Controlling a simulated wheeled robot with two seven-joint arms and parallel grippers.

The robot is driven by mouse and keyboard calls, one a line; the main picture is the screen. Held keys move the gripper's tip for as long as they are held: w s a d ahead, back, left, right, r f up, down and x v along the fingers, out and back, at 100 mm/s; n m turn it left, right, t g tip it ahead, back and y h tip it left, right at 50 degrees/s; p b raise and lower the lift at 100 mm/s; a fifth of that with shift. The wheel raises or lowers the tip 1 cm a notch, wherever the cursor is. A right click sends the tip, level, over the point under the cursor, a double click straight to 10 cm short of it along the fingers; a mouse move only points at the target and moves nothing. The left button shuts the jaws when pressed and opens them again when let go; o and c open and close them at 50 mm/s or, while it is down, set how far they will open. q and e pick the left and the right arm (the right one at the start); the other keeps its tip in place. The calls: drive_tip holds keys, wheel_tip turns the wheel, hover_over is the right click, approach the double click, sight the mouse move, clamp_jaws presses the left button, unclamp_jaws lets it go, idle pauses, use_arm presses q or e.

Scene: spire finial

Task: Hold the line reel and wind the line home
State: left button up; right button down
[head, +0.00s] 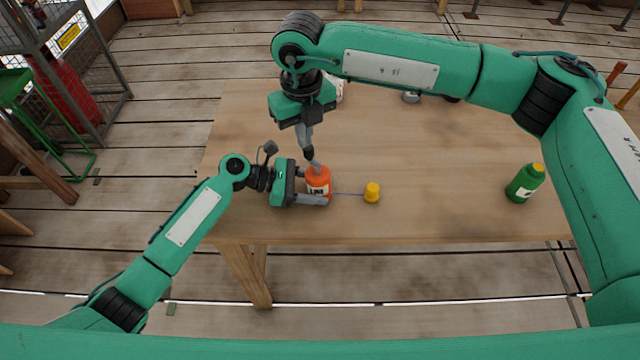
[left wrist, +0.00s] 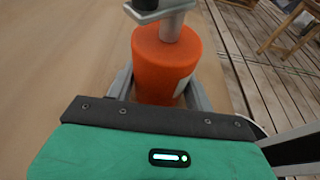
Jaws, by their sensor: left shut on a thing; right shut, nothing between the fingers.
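The orange line reel (head: 319,181), with a white label, stands upright on the wooden table near its front edge. My left gripper (head: 312,187) is shut around the reel's body from the left; the reel also shows between its fingers in the left wrist view (left wrist: 165,65). My right gripper (head: 313,163) is shut and points down at the top of the reel. In the left wrist view a grey post-like part (left wrist: 172,25) meets the reel's top; I cannot tell whether it is the reel's or my right finger. A thin line runs from the reel to a yellow plug (head: 372,193) on the table.
A green bottle with a yellow cap (head: 524,184) stands at the table's right. Small items, partly hidden by my right arm, are at the table's back (head: 411,97). The table (head: 440,160) between the yellow plug and the bottle is clear.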

sight(308, 177)
drive_tip(key=shift+r, duration=0.1)
idle(0.4)
drive_tip(key=shift+s+f, duration=0.25)
drive_tip(key=shift+f, duration=0.4)
drive_tip(key=shift+s+f, duration=0.3)
drive_tip(key=shift+f, duration=0.4)
drive_tip(key=shift+s+f, duration=0.25)
drive_tip(key=shift+f, duration=0.4)
drive_tip(key=shift+f, duration=0.2)
idle(1.0)
drive_tip(key=shift+f, duration=1.3)
drive_tip(key=shift+w, duration=0.15)
drive_tip(key=shift+w+d, duration=0.2)
drive_tip(key=shift+w, duration=0.2)
